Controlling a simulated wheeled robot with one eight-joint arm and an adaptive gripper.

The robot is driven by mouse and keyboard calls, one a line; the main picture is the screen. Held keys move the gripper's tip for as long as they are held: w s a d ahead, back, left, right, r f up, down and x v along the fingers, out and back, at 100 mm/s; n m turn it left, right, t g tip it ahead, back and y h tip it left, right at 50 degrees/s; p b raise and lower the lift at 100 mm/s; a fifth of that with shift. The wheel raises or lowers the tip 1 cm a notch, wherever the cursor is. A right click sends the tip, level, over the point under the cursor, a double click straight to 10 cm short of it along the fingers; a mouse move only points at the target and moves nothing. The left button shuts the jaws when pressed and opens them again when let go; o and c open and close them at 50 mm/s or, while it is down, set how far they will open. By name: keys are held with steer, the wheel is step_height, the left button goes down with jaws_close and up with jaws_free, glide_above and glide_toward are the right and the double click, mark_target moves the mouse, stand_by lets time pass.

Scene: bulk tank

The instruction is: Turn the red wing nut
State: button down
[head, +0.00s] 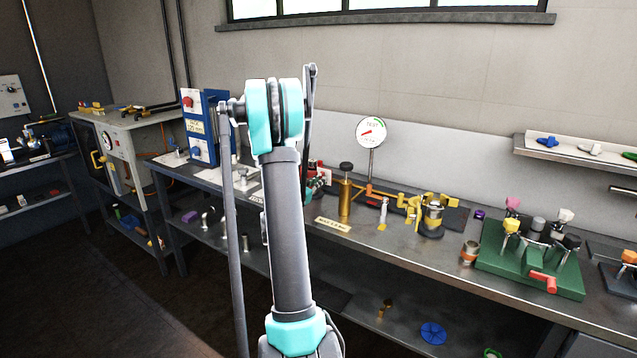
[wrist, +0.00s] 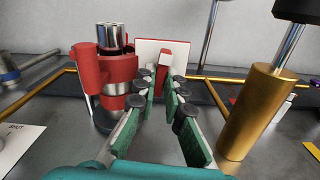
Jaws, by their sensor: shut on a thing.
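The red wing nut (wrist: 164,62) stands upright between my fingertips in the wrist view, just right of a red clamp (wrist: 118,68) around a silver cylinder. My gripper (wrist: 166,84) has its green-padded fingers closed in on the wing nut from both sides. The lower part of the nut is hard to make out between the fingers. In the head view, my arm hides most of this spot; a bit of red and green shows just right of my arm at the bench, too small to tell apart.
A brass cylinder (wrist: 252,112) with a steel rod stands close right of my fingers. A brass pipe (wrist: 40,90) runs behind. In the head view, a dial gauge (head: 370,132), a yellow clamp (head: 432,214) and a green fixture (head: 530,268) stand along the bench to the right.

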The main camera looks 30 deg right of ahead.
stand_by(0.3)
steer(key=c, duration=1.6)
jaws_free()
steer(key=v, duration=1.2)
steer(key=shift+s+f, duration=0.1)
